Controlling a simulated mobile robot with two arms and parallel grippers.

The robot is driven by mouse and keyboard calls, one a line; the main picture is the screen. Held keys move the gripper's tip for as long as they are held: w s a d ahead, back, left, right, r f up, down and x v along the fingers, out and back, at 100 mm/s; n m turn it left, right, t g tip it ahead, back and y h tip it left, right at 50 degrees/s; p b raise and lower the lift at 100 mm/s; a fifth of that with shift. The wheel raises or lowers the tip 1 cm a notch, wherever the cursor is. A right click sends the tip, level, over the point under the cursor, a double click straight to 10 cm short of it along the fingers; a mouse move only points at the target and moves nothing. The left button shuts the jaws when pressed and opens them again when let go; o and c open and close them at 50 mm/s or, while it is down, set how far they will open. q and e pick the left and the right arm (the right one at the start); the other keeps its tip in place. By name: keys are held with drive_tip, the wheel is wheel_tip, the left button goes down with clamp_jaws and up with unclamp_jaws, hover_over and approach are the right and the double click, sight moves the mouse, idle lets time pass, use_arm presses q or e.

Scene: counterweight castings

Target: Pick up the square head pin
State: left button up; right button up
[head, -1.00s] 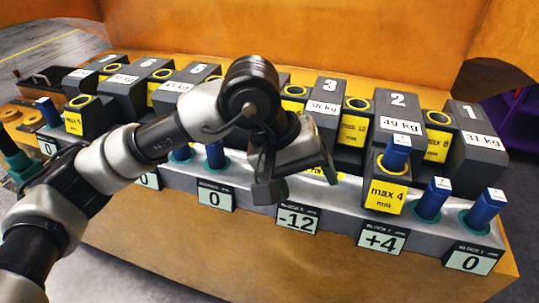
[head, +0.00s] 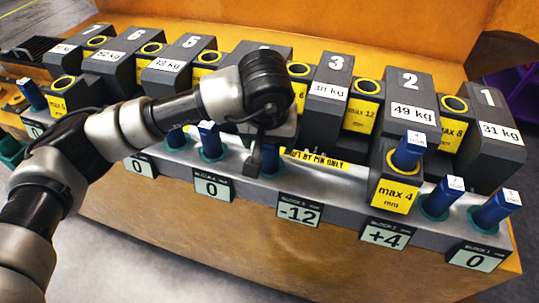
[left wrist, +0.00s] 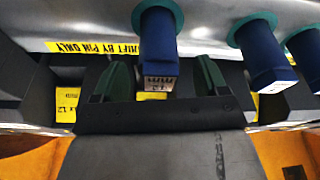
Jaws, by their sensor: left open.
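Several blue square head pins stand in teal sockets along the grey rail (head: 335,190). One pin (left wrist: 158,45) has its labelled head between my left gripper's two green-lined fingers (left wrist: 162,72) in the left wrist view, with a gap on both sides. In the head view my left gripper (head: 262,160) is low over the rail, open, and the same pin (head: 270,158) is partly hidden behind it. Two more pins (head: 210,140) (head: 175,139) stand to its left. At the right, one pin (head: 409,150) sits in the yellow "max 4 mm" block, and two (head: 442,197) (head: 496,208) stand in the rail.
Numbered dark weight castings, such as number 2 (head: 405,90) and number 3 (head: 338,85), stand close behind the rail. Yellow-ringed empty holes (head: 367,86) lie between them. Plates with numbers (head: 299,212) line the front. The air in front of the rail is clear.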

use_arm(q)
drive_tip(key=shift+x, duration=0.9)
drive_tip(key=shift+f, duration=0.25)
drive_tip(key=c, duration=1.3)
drive_tip(key=shift+c, duration=0.2)
use_arm(e)
drive_tip(key=shift+s+r, duration=0.3)
drive_tip(key=shift+r, duration=0.1)
use_arm(q)
drive_tip(key=shift+r, duration=0.15)
